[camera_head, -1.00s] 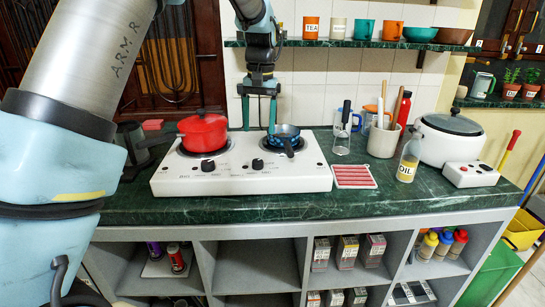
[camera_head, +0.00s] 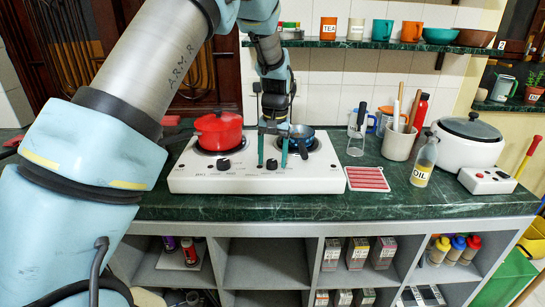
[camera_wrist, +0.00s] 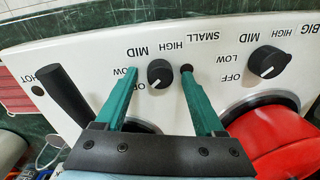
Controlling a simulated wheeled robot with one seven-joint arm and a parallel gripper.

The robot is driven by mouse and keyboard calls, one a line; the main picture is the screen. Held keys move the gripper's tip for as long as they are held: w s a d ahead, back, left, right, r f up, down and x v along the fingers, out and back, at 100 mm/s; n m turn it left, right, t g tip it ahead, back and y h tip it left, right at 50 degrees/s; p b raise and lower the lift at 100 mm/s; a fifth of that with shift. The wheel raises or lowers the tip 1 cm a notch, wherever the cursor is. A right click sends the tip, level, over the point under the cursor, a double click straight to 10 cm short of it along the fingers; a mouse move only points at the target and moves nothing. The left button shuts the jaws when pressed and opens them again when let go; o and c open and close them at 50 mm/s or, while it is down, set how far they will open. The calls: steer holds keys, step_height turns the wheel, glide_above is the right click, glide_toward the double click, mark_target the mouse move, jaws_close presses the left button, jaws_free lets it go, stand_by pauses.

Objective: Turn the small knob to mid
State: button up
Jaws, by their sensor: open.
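The small knob (camera_wrist: 160,73) is a round black dial on the white stove's front panel. LOW, MID and HIGH are printed around it, with SMALL beside HIGH. Its white pointer mark faces the OFF label. In the head view the small knob (camera_head: 271,164) is on the panel in front of the blue pan. My gripper (camera_wrist: 158,68) is open, with one green finger on each side of the knob. I cannot tell whether either finger touches it. In the head view my gripper (camera_head: 272,158) points down over the panel.
The big knob (camera_wrist: 268,62) is to the right in the wrist view. A red pot (camera_head: 219,131) stands on the left burner. The blue pan (camera_head: 298,136) is on the right burner, and its black handle (camera_wrist: 68,92) extends near my left finger. A striped red mat (camera_head: 367,179) lies right of the stove.

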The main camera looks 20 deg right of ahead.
jaws_close()
stand_by(0.4)
steer(key=shift+m, duration=0.4)
steer(key=m, duration=0.3)
steer(key=shift+m+b, duration=0.3)
steer(key=shift+m, duration=0.1)
steer(key=m, duration=0.5)
steer(key=shift+r, duration=0.1)
steer(key=m+p, duration=0.1)
steer(key=m, duration=0.4)
steer(key=shift+h, duration=0.3)
steer(key=m+p, duration=0.2)
steer(key=m, duration=0.3)
steer(key=shift+s, duration=0.1)
